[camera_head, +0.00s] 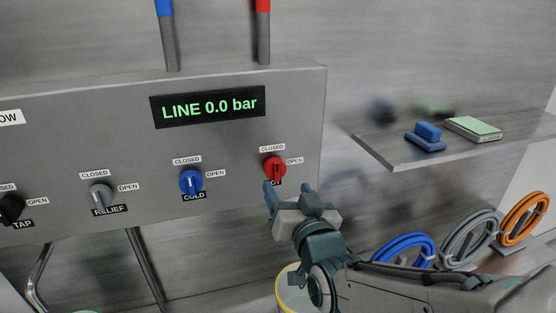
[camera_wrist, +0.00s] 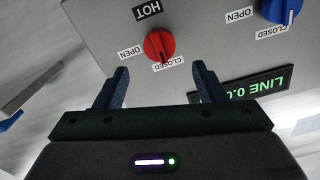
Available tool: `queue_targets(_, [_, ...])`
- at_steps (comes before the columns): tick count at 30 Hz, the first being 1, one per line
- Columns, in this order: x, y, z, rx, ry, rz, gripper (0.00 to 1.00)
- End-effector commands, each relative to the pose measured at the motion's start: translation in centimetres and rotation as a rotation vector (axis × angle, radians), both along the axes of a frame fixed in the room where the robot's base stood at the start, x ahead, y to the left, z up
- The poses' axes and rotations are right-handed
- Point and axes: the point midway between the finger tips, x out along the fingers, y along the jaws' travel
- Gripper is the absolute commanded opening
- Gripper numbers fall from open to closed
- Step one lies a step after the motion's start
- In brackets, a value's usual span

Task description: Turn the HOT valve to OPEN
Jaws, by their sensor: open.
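The HOT valve is a red knob (camera_head: 275,170) at the right end of the grey panel (camera_head: 225,215). Its dark pointer is toward the CLOSED label (camera_head: 272,148); the OPEN label (camera_head: 294,161) is to its right. In the head view my gripper (camera_head: 289,187) is just below and in front of the knob, partly covering the HOT label. In the wrist view the red knob (camera_wrist: 159,45) lies beyond my fingertips, roughly between their lines, and its pointer is toward CLOSED. My gripper (camera_wrist: 161,72) is open and empty, apart from the knob.
The blue COLD knob (camera_head: 191,181) is left of the red one, then the grey RELIEF knob (camera_head: 101,195) and black TAP knob (camera_head: 11,208). The display (camera_head: 209,107) reads LINE 0.0 bar. A shelf (camera_head: 390,154) juts out at right, above coiled hoses (camera_head: 405,249).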

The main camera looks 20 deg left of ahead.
Motion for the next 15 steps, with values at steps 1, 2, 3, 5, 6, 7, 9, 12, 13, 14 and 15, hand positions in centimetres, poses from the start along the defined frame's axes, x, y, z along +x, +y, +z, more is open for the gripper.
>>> queue_targets(1, [0.5, 0.4, 0.3, -0.002, 0.002, 0.001, 0.64])
queue_targets(2, [0.8, 0.5, 0.2, -0.002, 0.004, 0.000, 0.64])
queue_targets(3, [1.2, 0.7, 0.3, -0.002, 0.002, 0.001, 0.64])
queue_targets(5, [1.7, 1.1, 0.2, -0.001, 0.003, 0.001, 0.64])
queue_targets(6, [2.1, 1.3, 0.2, -0.001, 0.003, 0.000, 0.64])
queue_targets(7, [2.4, 1.5, 0.2, 0.000, 0.002, 0.000, 0.64])
queue_targets(9, [3.3, 2.0, 0.1, 0.000, 0.002, -0.001, 0.64])
queue_targets(12, [4.4, 2.7, 0.1, 0.001, 0.001, -0.001, 0.64])
queue_targets(13, [4.8, 2.9, 0.0, 0.000, 0.002, -0.001, 0.64])
queue_targets(14, [5.0, 3.1, 0.1, 0.001, 0.001, -0.001, 0.64])
queue_targets(15, [5.4, 3.3, 0.1, 0.001, 0.001, -0.001, 0.64])
